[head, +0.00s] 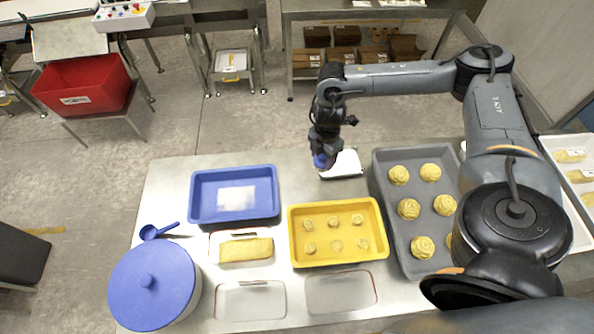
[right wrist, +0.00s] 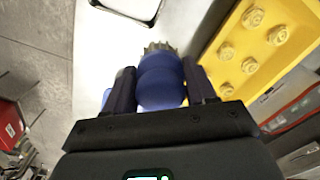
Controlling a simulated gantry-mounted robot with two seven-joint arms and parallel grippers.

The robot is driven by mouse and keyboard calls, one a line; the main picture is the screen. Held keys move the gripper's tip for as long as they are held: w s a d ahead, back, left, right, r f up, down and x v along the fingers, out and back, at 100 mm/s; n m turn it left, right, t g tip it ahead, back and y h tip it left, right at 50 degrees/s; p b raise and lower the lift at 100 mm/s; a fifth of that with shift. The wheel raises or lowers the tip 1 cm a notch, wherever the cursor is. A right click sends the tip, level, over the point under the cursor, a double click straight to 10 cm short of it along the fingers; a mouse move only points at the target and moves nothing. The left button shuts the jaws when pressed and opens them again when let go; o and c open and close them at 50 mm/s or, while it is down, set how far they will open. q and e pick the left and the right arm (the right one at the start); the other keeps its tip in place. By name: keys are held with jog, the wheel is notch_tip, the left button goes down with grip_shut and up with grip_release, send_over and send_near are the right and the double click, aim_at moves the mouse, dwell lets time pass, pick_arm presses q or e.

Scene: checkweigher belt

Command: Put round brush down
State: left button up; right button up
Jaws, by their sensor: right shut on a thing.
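The round brush (head: 320,160) is blue and is held in my right gripper (head: 324,152), near the far edge of the steel table. In the right wrist view the brush (right wrist: 162,78) sits between the two dark fingers of the right gripper (right wrist: 163,88), with pale bristles at its far end. The gripper is shut on it. The brush is beside a white rectangular tray (head: 345,164). I cannot tell whether the brush touches the table. My left gripper is not in view.
A blue tray (head: 275,205), a yellow tray (head: 296,257) with several small dough swirls and a grey tray (head: 383,187) with larger ones stand on the table (head: 163,188). A blue-lidded tub (head: 153,290) and blue scoop (head: 150,232) are at left. Bare steel lies between the trays.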

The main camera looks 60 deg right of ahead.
jog(key=shift+s+d+f, duration=0.1)
jog(key=shift+d+f, duration=0.15)
jog(key=shift+f, duration=0.35)
jog(key=shift+d+f+b, duration=0.15)
jog(key=shift+f+b, duration=0.15)
jog(key=shift+b, duration=0.05)
jog(key=w+d+f, duration=0.1)
jog(key=w+f, duration=0.1)
jog(key=w, duration=0.1)
jog(key=w+d+f, duration=0.2)
jog(key=w, duration=0.1)
jog(key=w+d+f+b, duration=0.1)
jog(key=w+f, duration=0.1)
jog(key=w, duration=0.2)
jog(key=shift+w+d+f, duration=0.1)
jog(key=shift+d+f, duration=0.1)
jog(key=shift+f, duration=0.2)
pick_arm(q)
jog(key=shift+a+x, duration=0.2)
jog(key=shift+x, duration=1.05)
pick_arm(e)
jog(key=shift+f, duration=2.05)
jog(key=shift+f, duration=0.1)
jog(key=o, duration=0.9)
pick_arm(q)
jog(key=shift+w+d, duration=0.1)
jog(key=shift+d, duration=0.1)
pick_arm(e)
jog(key=shift+o, duration=0.2)
